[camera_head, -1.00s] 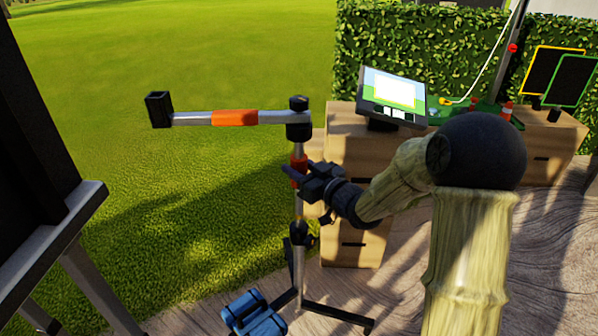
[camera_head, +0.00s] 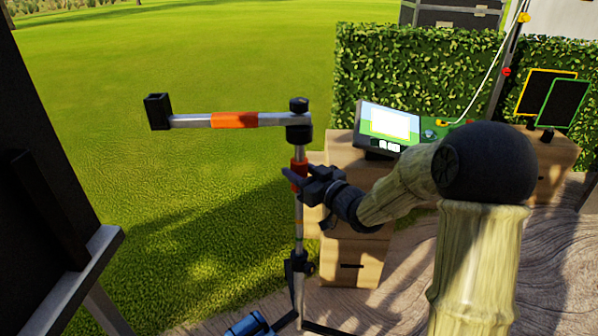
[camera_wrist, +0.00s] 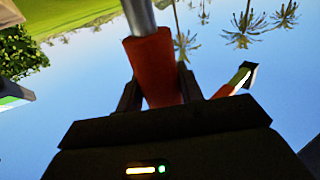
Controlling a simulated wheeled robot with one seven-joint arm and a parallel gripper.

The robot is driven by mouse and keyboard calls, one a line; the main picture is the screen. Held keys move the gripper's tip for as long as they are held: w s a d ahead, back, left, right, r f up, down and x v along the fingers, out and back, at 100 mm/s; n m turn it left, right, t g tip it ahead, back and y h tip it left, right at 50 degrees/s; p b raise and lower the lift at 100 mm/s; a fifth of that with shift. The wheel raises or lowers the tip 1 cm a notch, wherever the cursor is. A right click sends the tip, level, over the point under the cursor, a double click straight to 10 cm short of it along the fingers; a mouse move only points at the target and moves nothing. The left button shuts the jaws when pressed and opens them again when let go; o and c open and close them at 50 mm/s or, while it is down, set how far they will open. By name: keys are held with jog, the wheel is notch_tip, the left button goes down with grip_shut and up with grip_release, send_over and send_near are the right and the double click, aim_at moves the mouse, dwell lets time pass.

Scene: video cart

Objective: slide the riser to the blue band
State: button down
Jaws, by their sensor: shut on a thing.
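The riser (camera_head: 299,219) is the thin grey upright tube of a stand, and it stands upright. It carries an orange-red grip (camera_head: 299,176) below a black joint (camera_head: 299,132). My gripper (camera_head: 310,180) is shut on this grip. In the wrist view the grip (camera_wrist: 153,68) sits between my two dark fingers. A grey cross arm (camera_head: 190,120) with an orange sleeve reaches left from the black joint. The riser enters a black clamp collar (camera_head: 299,267) on the stand's lower part. I cannot make out a blue band in any view.
A blue bag (camera_head: 248,325) lies low by the stand's foot. Wooden drawer units (camera_head: 352,262) stand behind and right, bearing a tilted screen (camera_head: 390,126). A dark panel with a grey ledge (camera_head: 85,270) stands close on the left. Grass is open behind the cross arm.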

jog(key=c, duration=0.9)
grip_release()
jog(key=shift+r, duration=0.4)
jog(key=shift+f, duration=0.2)
jog(key=p+v, duration=0.3)
jog(key=v, duration=1.4)
jog(key=shift+d, duration=0.2)
jog(key=shift+s, duration=0.1)
